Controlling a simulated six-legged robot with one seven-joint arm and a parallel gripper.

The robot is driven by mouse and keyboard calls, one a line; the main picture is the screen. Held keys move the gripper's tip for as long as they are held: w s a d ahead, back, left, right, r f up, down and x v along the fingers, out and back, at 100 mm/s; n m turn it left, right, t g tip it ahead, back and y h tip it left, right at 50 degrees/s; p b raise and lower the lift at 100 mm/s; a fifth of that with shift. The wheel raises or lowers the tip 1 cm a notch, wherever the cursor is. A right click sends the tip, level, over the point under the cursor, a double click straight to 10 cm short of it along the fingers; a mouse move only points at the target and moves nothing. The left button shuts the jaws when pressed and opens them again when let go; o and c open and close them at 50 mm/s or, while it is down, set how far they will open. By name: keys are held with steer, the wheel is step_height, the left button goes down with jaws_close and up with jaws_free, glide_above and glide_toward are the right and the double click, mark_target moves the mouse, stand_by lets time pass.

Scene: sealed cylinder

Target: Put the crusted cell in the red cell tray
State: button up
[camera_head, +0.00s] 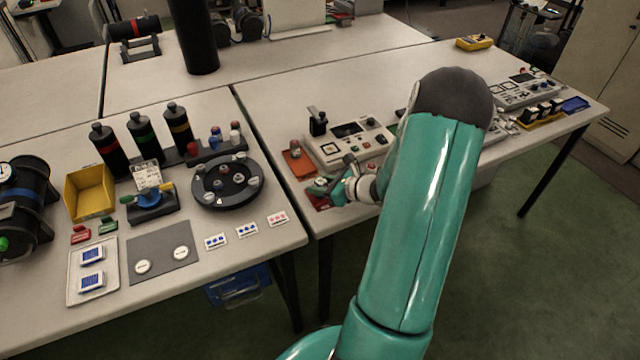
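My gripper (326,187) is low over the right table's near left edge, at the front left of a grey instrument panel. Its teal fingers are small in view, and I cannot tell whether they are open or shut or hold anything. A dark red flat piece (319,202), perhaps the red cell tray, shows just below the fingers, partly covered by them. An orange-red flat piece (298,165) lies behind the gripper with a small object on it. I cannot make out which object is the crusted cell. My large teal arm hides part of the right table.
A black round turntable (227,192) with several small pieces is on the left table, near a black rack (215,151) of capped cylinders. Small red (80,235) and green (108,225) pieces lie near a yellow bin (89,196). A blue tray (575,104) is far right.

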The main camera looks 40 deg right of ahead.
steer(key=shift+o, duration=1.3)
